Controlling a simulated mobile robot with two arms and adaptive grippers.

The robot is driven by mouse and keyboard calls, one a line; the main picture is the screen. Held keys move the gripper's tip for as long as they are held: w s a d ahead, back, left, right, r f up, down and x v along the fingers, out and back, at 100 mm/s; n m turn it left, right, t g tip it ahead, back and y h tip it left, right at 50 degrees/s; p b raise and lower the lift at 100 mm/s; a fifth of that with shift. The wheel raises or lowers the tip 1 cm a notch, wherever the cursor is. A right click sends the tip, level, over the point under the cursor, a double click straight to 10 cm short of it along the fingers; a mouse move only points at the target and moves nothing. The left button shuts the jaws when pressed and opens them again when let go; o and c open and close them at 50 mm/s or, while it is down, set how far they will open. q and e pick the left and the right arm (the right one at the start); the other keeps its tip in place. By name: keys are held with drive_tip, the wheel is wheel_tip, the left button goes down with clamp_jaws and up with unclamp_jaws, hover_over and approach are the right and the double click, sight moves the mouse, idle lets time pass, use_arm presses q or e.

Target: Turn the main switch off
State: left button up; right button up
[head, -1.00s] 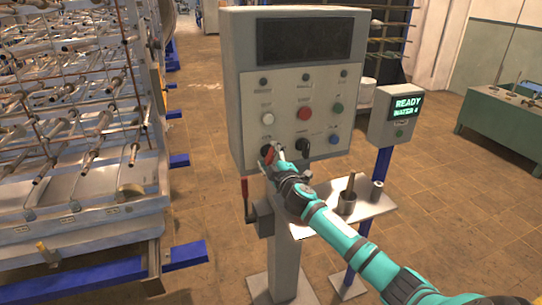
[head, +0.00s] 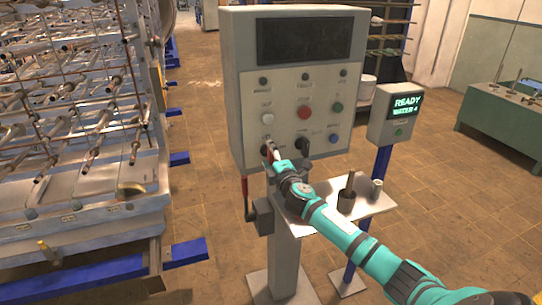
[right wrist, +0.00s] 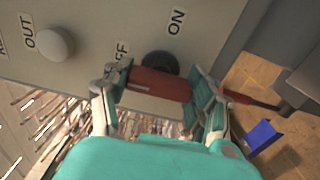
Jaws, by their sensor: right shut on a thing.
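The main switch has a red handle (right wrist: 160,84) on a dark round base (right wrist: 160,62), at the lower left of the grey control panel (head: 350,120). Labels reading ON and, partly covered, OFF stand by it in the right wrist view. My right gripper (right wrist: 160,92) is shut on the red handle, one finger at each end of it. In the head view the right gripper (head: 271,152) reaches the panel from the lower right and covers most of the switch. My left gripper is not in view.
A white OUT button (right wrist: 56,43) is near the switch. A red-handled lever (head: 245,196) hangs on the pedestal's left side. Below the panel, a shelf (head: 318,224) carries a dark cup (head: 346,201). A small READY display (head: 406,106) stands at right, a large rack (head: 75,130) at left.

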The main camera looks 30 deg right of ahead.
drive_tip(key=shift+f, duration=0.1)
drive_tip(key=o, duration=1.2)
drive_tip(key=shift+c, duration=0.2)
drive_tip(key=shift+s, duration=0.1)
drive_tip(key=v, duration=1.2)
